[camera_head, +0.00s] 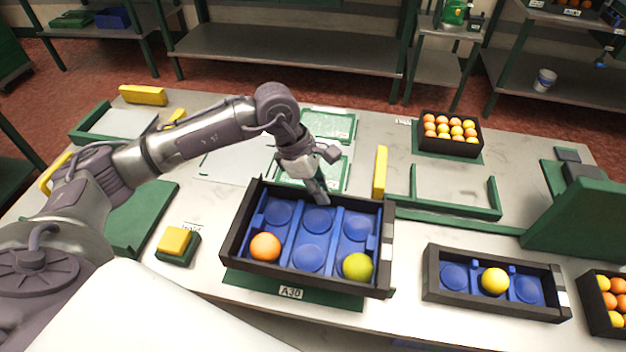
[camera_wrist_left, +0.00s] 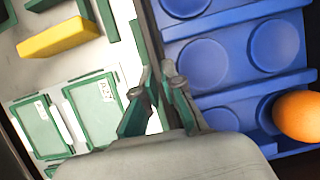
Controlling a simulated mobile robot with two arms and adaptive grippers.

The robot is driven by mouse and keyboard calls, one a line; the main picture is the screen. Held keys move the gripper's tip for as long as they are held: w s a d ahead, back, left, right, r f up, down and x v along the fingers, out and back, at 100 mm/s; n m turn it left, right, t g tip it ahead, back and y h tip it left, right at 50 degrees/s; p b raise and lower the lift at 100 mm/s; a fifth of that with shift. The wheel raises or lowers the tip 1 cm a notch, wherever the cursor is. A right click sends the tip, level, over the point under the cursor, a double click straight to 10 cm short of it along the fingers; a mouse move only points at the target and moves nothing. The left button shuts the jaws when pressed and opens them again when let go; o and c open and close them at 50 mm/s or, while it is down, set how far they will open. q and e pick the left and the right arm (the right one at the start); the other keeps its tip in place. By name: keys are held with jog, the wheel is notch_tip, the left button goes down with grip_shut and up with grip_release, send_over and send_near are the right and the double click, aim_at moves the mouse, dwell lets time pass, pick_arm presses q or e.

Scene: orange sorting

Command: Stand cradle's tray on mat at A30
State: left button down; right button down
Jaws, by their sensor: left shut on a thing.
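The black tray (camera_head: 228,240) with a blue insert of several round wells holds an orange (camera_head: 265,246) at its front left and a yellow-green fruit (camera_head: 357,266) at its front right. My left gripper (camera_head: 320,194) is shut on the tray's far wall, near its middle; the left wrist view shows the fingers (camera_wrist_left: 160,88) astride that wall, with the orange (camera_wrist_left: 299,116) inside. The tray is over the green mat labelled A30 (camera_head: 248,282), whose front strip shows below it. The tray hides most of the mat. I cannot tell whether they touch. My right gripper is not in view.
A smaller black tray (camera_head: 435,287) with one yellow fruit stands to the right. A yellow block on a green base (camera_head: 176,243) stands left. A yellow bar (camera_head: 380,172) and green frame (camera_head: 450,212) lie behind right. A full fruit crate (camera_head: 450,147) stands farther back.

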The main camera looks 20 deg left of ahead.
aim_at(275, 194)
pick_arm(q)
jog(key=a+f+p, duration=0.1)
jog(key=a+f, duration=0.1)
jog(key=a, duration=0.1)
jog(key=a+f+p, duration=0.1)
jog(key=a+f, duration=0.1)
jog(key=a, duration=0.2)
jog(key=a+f+p, duration=0.1)
jog(key=a+f, duration=0.1)
jog(key=a, duration=0.2)
jog(key=shift+s+a+f, duration=0.1)
jog(key=shift+a+f, duration=0.1)
jog(key=shift+f, duration=0.1)
notch_tip(275, 194, down, 4)
jog(key=shift+r+p, duration=0.1)
jog(key=shift+p, duration=0.95)
jog(key=shift+f, duration=0.2)
jog(key=shift+f+b, duration=0.2)
jog(key=shift+b, duration=0.1)
jog(key=c, duration=1.3)
grip_release()
jog(key=shift+r, duration=0.1)
